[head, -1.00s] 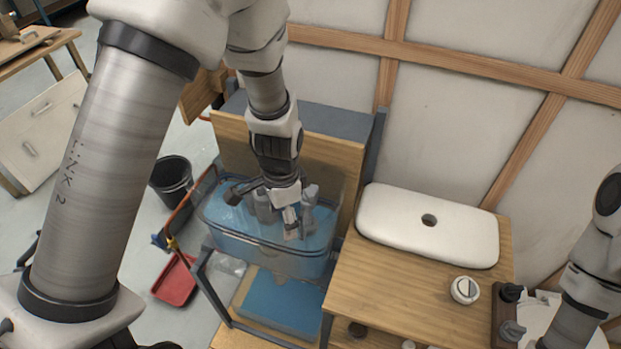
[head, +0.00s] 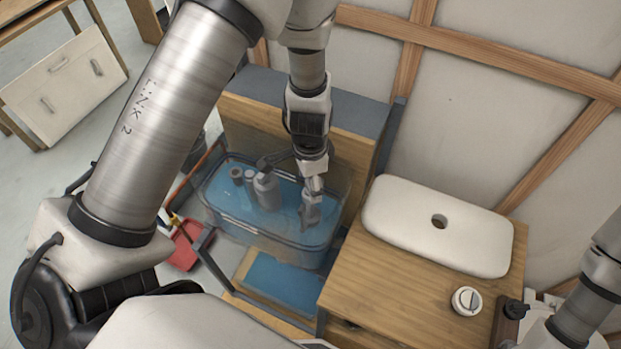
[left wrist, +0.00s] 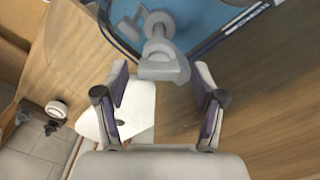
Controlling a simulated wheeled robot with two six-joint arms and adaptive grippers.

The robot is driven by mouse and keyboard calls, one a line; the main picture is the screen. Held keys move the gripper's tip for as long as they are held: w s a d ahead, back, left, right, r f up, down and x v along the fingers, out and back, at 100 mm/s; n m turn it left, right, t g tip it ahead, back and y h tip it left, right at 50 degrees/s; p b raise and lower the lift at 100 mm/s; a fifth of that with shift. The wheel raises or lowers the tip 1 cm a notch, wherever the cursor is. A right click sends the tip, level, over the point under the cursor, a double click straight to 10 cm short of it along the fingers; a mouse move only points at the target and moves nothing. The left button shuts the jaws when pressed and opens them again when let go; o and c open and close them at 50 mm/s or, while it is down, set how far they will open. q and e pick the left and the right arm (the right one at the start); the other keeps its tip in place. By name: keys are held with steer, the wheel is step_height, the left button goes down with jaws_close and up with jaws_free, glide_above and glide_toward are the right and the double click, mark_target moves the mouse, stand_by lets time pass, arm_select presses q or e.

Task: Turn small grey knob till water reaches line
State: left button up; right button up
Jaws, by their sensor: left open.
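A clear tank (head: 245,222) holds blue water and several grey fittings. A tall grey cylinder (head: 267,191) stands in the middle of it, with a dark lever near its top. My left gripper (head: 312,190) points down over the tank's right part, close to a grey fitting (head: 310,213). In the left wrist view my left gripper (left wrist: 162,76) is open, and a grey paddle-shaped knob (left wrist: 163,66) lies between or just beyond its fingertips. Whether a finger touches it I cannot tell. No level line is clear enough to make out. My right gripper is out of view.
A wooden counter (head: 385,300) with a white basin (head: 438,225) and a round white dial (head: 466,301) stands right of the tank. A wooden back panel (head: 240,122) rises behind the tank. A blue tray (head: 285,284) sits below. A red dustpan (head: 186,247) lies left.

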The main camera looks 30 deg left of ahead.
arm_select(q)
steer(key=shift+w+f, duration=0.15)
steer(key=shift+f, duration=0.05)
steer(key=shift+s+r, duration=0.15)
steer(key=shift+s, duration=0.05)
steer(key=shift+c, duration=1)
steer(key=shift+s, duration=0.15)
steer(key=c, duration=0.9)
steer(key=shift+c, duration=0.2)
steer(key=n, duration=0.3)
steer(key=n+p, duration=0.1)
steer(key=n, duration=0.4)
steer(key=shift+n, duration=0.4)
